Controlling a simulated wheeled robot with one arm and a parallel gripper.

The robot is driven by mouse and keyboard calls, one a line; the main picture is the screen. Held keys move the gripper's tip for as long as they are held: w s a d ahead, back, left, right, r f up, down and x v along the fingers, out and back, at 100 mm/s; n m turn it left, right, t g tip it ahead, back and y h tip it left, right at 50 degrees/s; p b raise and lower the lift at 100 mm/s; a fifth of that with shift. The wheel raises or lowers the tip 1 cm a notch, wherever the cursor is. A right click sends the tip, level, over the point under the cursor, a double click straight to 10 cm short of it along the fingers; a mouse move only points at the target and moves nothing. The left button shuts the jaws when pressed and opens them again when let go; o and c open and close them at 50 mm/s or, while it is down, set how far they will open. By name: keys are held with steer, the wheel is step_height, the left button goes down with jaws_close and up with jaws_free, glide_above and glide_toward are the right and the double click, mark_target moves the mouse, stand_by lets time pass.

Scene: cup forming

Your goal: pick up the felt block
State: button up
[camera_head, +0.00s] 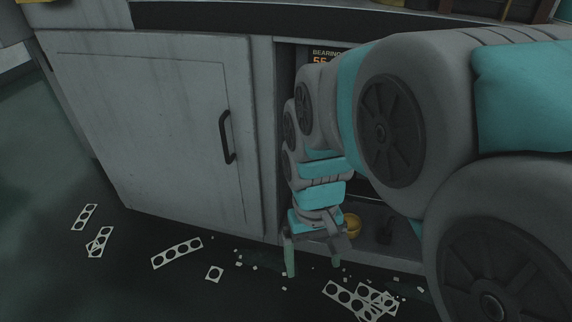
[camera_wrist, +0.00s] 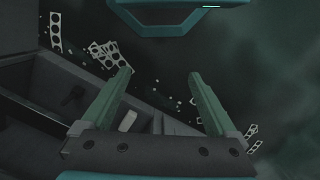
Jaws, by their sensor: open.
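A small pale block (camera_wrist: 128,121), which looks like the felt block, shows in the wrist view beside the inner side of the left finger, close to the finger bases. It appears to lie inside or at the edge of the open cabinet; its exact resting place is hard to tell. I cannot make it out in the head view, where my arm covers part of the cabinet. My gripper (camera_head: 313,267) points down in front of the cabinet opening, fingers wide apart. In the wrist view my gripper (camera_wrist: 160,73) is open, with nothing clasped between the fingertips.
The grey cabinet door (camera_head: 160,120) is left of the opening. A yellow round object (camera_head: 352,226) and a dark object (camera_head: 385,231) are on the low cabinet shelf. Punched strips (camera_head: 177,253) and small pale scraps litter the dark floor. The floor at left is mostly clear.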

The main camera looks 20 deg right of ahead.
steer(key=w+d+f+m+b, duration=0.1)
steer(key=w+d+f+b, duration=0.2)
steer(key=w+f, duration=0.7)
steer(key=w+d+f+m+t+b, duration=0.1)
steer(key=w+d+f+m+b, duration=0.1)
steer(key=w+d+f, duration=0.5)
steer(key=w+d+f+m+b, duration=0.2)
steer(key=w+d+f+b, duration=0.2)
steer(key=w+f, duration=0.8)
steer(key=shift+w+d+f+t+b, duration=0.1)
steer(key=shift+w+d+b, duration=0.1)
steer(key=shift+w, duration=0.45)
steer(key=shift+w+d+f+t+b, duration=0.1)
steer(key=shift+w+d, duration=0.05)
steer(key=shift+w, duration=0.5)
steer(key=shift+w+d+f+t+b, duration=0.1)
steer(key=shift+w+d, duration=0.1)
steer(key=shift+w, duration=0.45)
steer(key=shift+w+d+f+b, duration=0.15)
steer(key=shift+f+b, duration=0.1)
steer(key=shift+f, duration=1.7)
steer(key=shift+w+f+b, duration=0.15)
steer(key=shift+f+b, duration=0.1)
steer(key=shift+f, duration=1.65)
steer(key=c, duration=1.5)
